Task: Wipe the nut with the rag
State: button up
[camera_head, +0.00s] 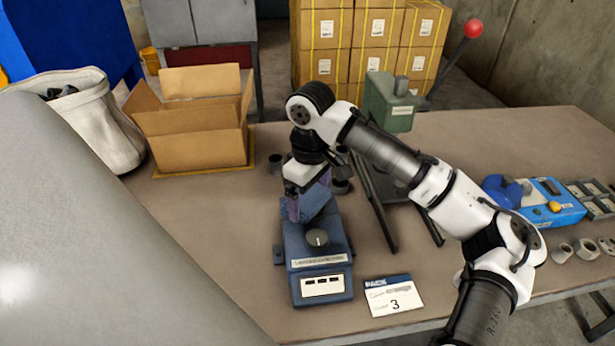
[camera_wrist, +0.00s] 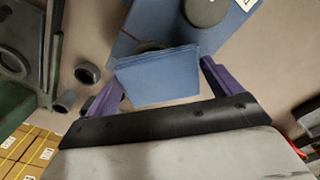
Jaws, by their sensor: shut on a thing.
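My gripper (camera_head: 308,208) points down over the blue bench device (camera_head: 318,262). In the wrist view its purple fingers (camera_wrist: 160,85) are closed on the two sides of a flat blue piece, which I take to be the rag (camera_wrist: 157,76). A dark round rim (camera_wrist: 150,46) shows just beyond the rag on the device. It may be the nut, but most of it is hidden. I cannot tell whether the rag touches it.
A green press (camera_head: 390,103) with a red-knobbed lever stands behind. An open cardboard box (camera_head: 200,145) is at back left. A card marked 3 (camera_head: 393,296) lies in front. More nuts (camera_head: 586,249) are at right.

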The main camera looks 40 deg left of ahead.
aim_at(319, 189)
jog(key=shift+w+a+p, duration=0.15)
jog(key=shift+w+p, duration=0.35)
jog(key=shift+w, duration=1.15)
jog(key=shift+s+d+p, duration=0.15)
jog(key=shift+s+p, duration=0.25)
jog(key=shift+s, duration=0.7)
jog(key=shift+s+d+p, duration=0.1)
jog(key=shift+s+p, duration=0.3)
jog(key=shift+s, duration=0.7)
jog(key=shift+w+a+p, duration=0.15)
jog(key=shift+w+p, duration=0.15)
jog(key=shift+w, duration=0.85)
jog(key=shift+w+a+p, duration=0.1)
jog(key=shift+w+p, duration=0.15)
jog(key=shift+w, duration=0.85)
jog(key=shift+s+d+p, duration=0.15)
jog(key=shift+s+p, duration=0.25)
jog(key=shift+s, duration=0.75)
jog(key=shift+s+d+p, duration=0.1)
jog(key=shift+s+p, duration=0.3)
jog(key=shift+s, duration=0.7)
jog(key=shift+w+a+p, duration=0.15)
jog(key=shift+w+p, duration=0.05)
jog(key=shift+w, duration=0.9)
jog(key=shift+w+a+p, duration=0.1)
jog(key=shift+w+p, duration=0.05)
jog(key=shift+w, duration=0.95)
